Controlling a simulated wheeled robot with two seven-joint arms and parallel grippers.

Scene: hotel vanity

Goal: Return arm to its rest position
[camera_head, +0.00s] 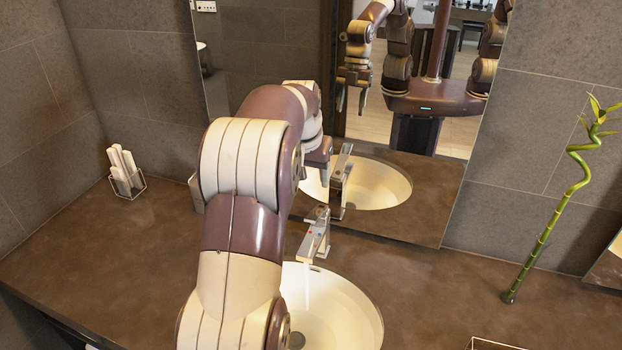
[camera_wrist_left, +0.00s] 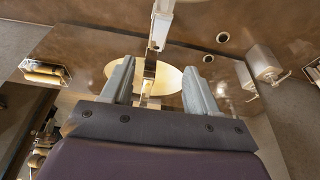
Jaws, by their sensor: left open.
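My left arm reaches in from the bottom of the head view over the sink and toward the mirror. Its left gripper (camera_head: 322,172) is mostly hidden behind the wrist, with a grey finger showing above the faucet (camera_head: 316,236). In the left wrist view, the two fingers of the left gripper (camera_wrist_left: 160,78) stand wide apart with nothing held between them. The faucet (camera_wrist_left: 162,20) shows beyond the fingertips there. My right gripper does not show directly.
The white sink basin (camera_head: 345,305) is partly covered by my arm. A mirror (camera_head: 265,55) stands behind the counter (camera_head: 75,255). A holder with white rolls (camera_head: 126,174) is at left; a green bamboo stalk (camera_head: 552,222) stands at right. A dispenser (camera_wrist_left: 263,63) shows in the wrist view.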

